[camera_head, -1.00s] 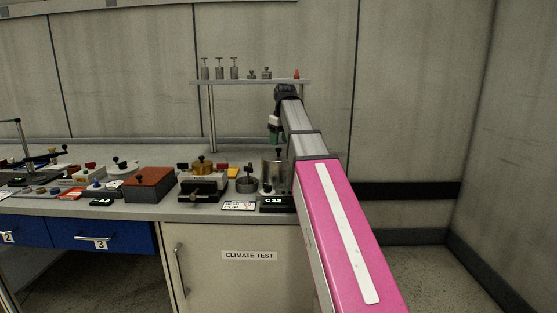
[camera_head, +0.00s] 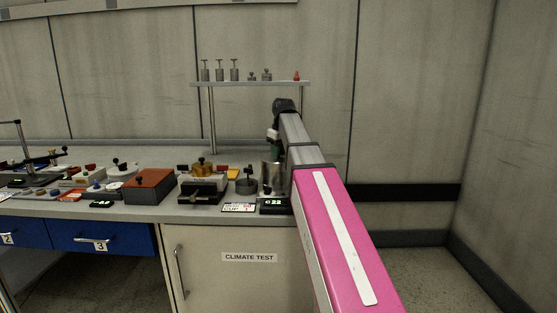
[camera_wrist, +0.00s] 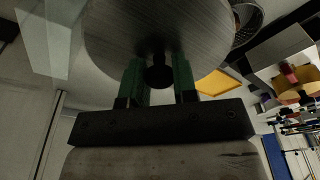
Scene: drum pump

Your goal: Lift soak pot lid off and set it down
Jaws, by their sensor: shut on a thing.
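The soak pot (camera_head: 267,176) is a shiny metal cylinder near the front right end of the bench. My arm partly covers it in the head view. Its lid (camera_wrist: 120,35) is a broad brushed-metal disc in the wrist view, with a black knob (camera_wrist: 158,72) in its middle. My gripper (camera_wrist: 159,78) has its green fingers closed on both sides of this knob. In the head view my gripper (camera_head: 274,148) is just above the pot. Whether the lid still rests on the pot's rim cannot be told.
A small dark cup (camera_head: 246,186) stands close to the pot's left, then a brass-topped device (camera_head: 203,183) and a red-brown box (camera_head: 150,186). A black display (camera_head: 274,205) sits in front. A raised shelf (camera_head: 250,83) with metal weights stands behind. The back bench is clear.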

